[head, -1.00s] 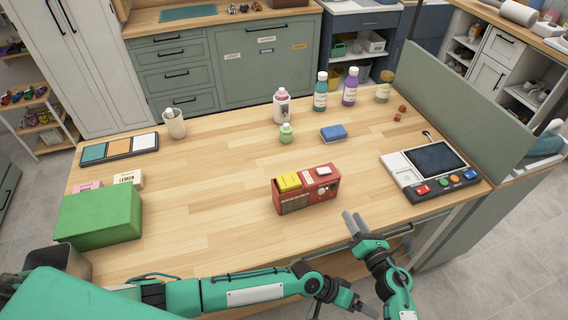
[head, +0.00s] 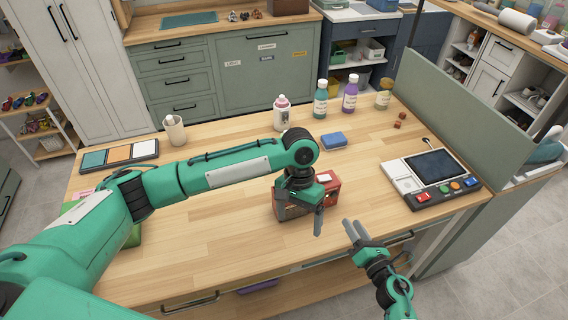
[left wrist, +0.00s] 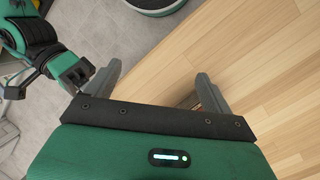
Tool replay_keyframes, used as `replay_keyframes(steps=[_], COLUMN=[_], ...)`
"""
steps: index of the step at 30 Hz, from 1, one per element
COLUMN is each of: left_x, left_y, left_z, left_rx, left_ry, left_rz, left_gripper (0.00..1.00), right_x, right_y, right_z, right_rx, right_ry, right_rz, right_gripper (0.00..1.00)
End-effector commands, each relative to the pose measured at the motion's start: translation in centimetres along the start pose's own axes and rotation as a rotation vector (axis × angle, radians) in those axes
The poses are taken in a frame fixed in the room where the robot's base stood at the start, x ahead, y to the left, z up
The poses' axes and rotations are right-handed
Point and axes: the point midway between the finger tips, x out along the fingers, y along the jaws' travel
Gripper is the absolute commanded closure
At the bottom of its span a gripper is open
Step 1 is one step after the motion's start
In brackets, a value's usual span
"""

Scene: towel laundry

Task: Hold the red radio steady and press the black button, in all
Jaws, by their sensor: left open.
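The red radio (head: 333,188) stands near the front middle of the table in the head view, largely hidden behind my left gripper and forearm. I cannot make out a black button. My left gripper (head: 303,218) is open in front of and above the radio; contact cannot be told. It also shows in the left wrist view (left wrist: 160,85), fingers wide apart. My right gripper (head: 353,222) is at the table's front edge, right of the radio, fingers slightly apart and empty.
A console with a screen (head: 432,170) stands at the right before a grey-green divider (head: 455,105). A blue sponge (head: 333,140) and several bottles stand behind the radio. My left arm crosses the table.

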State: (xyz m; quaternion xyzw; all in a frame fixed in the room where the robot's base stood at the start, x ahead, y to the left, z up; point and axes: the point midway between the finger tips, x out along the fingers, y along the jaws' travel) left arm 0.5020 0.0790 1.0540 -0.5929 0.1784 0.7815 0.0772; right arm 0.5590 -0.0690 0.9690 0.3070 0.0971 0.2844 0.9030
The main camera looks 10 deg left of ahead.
Motion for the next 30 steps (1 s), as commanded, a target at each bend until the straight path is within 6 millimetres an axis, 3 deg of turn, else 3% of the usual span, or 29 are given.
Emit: replay_keyframes(steps=[9, 17, 23, 30], left_x=[-6.3, -9.3, -9.0, -5.1], left_y=[-5.6, -8.0, -8.5, -9.2], left_z=[-4.0, -5.4, -5.8, -6.7], left_rx=[0.381, 0.56, 0.589, 0.588], left_ry=[0.135, 0.17, 0.172, 0.169], left_rz=[-0.154, -0.241, -0.256, -0.254], left_gripper=[0.15, 0.15, 0.15, 0.15], right_x=[0.0, 0.0, 0.0, 0.0], right_y=[0.0, 0.0, 0.0, 0.0], right_z=[0.0, 0.0, 0.0, 0.0], right_rx=[0.0, 0.0, 0.0, 0.0], right_ry=[0.0, 0.0, 0.0, 0.0], right_rz=[0.0, 0.0, 0.0, 0.0], right_gripper=[0.64, 0.64, 0.64, 0.64])
